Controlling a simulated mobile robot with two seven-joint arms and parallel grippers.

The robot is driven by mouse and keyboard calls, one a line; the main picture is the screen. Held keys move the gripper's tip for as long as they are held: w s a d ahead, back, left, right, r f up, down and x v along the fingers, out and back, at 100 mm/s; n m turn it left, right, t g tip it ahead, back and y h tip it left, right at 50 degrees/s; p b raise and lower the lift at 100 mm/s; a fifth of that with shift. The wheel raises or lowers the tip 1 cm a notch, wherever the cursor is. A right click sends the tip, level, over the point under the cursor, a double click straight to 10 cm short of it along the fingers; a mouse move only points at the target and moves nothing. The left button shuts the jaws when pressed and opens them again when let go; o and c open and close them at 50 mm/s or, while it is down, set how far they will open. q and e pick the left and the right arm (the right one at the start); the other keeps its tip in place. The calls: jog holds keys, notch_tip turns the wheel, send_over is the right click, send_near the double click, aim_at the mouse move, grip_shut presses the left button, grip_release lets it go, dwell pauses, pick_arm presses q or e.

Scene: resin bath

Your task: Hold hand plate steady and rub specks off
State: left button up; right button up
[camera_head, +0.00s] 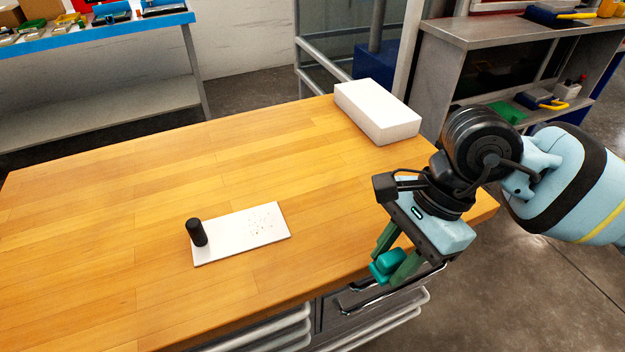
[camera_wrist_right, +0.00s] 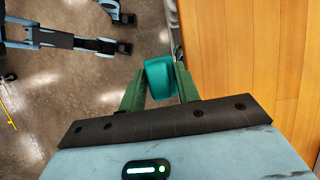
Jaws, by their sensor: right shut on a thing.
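The hand plate (camera_head: 228,238) is a flat white board lying on the wooden table. A black upright knob (camera_head: 196,232) stands at its left end, and small reddish-brown specks (camera_head: 263,222) show on its right half. My right gripper (camera_head: 388,270) is shut on a teal block (camera_head: 391,261), off the table's front edge and to the right of the plate. The teal block also shows between the fingers in the right wrist view (camera_wrist_right: 160,78), with the table edge to its right. My left gripper is not in the head view.
A white box (camera_head: 377,112) sits at the table's back right corner. The wooden table (camera_head: 120,220) is otherwise clear around the plate. Drawers with metal handles (camera_head: 375,318) are below the front edge. Shelving (camera_head: 470,50) stands beyond on the right.

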jog(key=shift+w+d+f+n, duration=0.25)
jog(key=shift+d+n, duration=0.1)
jog(key=shift+n, duration=0.35)
jog(key=w+d+f+n+g+h, duration=0.1)
jog(key=w+d+n+g+h, duration=0.2)
jog(key=d+n, duration=0.4)
jog(key=n+h, duration=0.1)
jog(key=n, duration=0.4)
jog(key=shift+w+d+f, duration=0.15)
jog(key=shift+d+f, duration=0.1)
jog(key=shift+w+d, duration=0.1)
